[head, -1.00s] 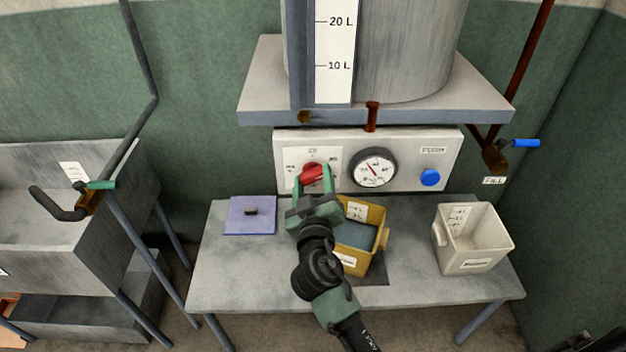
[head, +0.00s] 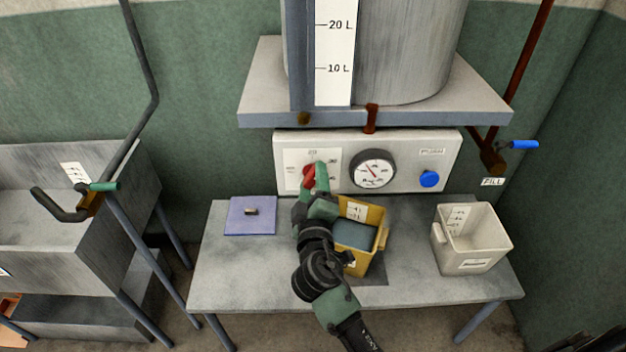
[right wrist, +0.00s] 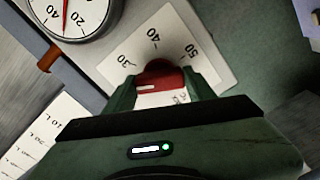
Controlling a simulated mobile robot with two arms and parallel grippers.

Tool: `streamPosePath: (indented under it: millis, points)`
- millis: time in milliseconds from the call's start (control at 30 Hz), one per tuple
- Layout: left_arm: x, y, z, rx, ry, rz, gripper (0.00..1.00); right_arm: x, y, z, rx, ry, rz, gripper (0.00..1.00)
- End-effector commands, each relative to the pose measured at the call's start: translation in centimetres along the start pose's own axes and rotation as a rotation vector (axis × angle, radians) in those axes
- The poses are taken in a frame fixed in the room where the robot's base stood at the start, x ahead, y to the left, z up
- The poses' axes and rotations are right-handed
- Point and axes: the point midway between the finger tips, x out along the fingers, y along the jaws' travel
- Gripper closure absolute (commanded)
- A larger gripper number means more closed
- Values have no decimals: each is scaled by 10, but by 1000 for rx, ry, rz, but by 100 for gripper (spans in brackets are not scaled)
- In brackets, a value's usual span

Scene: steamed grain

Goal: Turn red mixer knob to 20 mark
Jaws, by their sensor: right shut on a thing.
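The red mixer knob (head: 308,176) sits on a white dial plate (head: 291,170) at the left of the grey panel. My right gripper (head: 315,177) is shut on the knob, one finger on each side. In the right wrist view the red knob (right wrist: 165,76) is between the fingers, with a white line on its left part. The marks 30, 40 and 50 show on the dial plate (right wrist: 150,38) there; my left-hand finger hides the area beside the white line. In the head view the 20 mark is at the plate's top. My left gripper is not in view.
A round gauge (head: 373,169) and a blue button (head: 429,179) are on the panel. A yellow bin (head: 377,238) stands beside my right arm, a white bin (head: 472,252) further right. A purple lid (head: 236,226) lies left on the table (head: 225,285).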

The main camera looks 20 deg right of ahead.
Motion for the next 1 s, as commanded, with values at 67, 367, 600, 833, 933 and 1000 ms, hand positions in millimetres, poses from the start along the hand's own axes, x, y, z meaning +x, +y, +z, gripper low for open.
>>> streamPosePath:
  millis: [67, 367, 600, 833, 933, 1000]
  points:
    - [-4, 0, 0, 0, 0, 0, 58, 0, 0, 0, -72, 0, -2, 86]
    - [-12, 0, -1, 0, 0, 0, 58, 0, 0, 0, -319, -1, -3, 86]
    - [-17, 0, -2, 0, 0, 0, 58, 0, 0, 0, -449, 0, -2, 86]
    - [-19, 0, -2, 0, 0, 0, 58, 0, -1, 0, -509, 0, -3, 86]
    - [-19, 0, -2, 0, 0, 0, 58, 0, -2, 0, -520, 0, -3, 86]
    - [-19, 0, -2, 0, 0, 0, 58, 0, -2, 0, -524, 0, -3, 86]
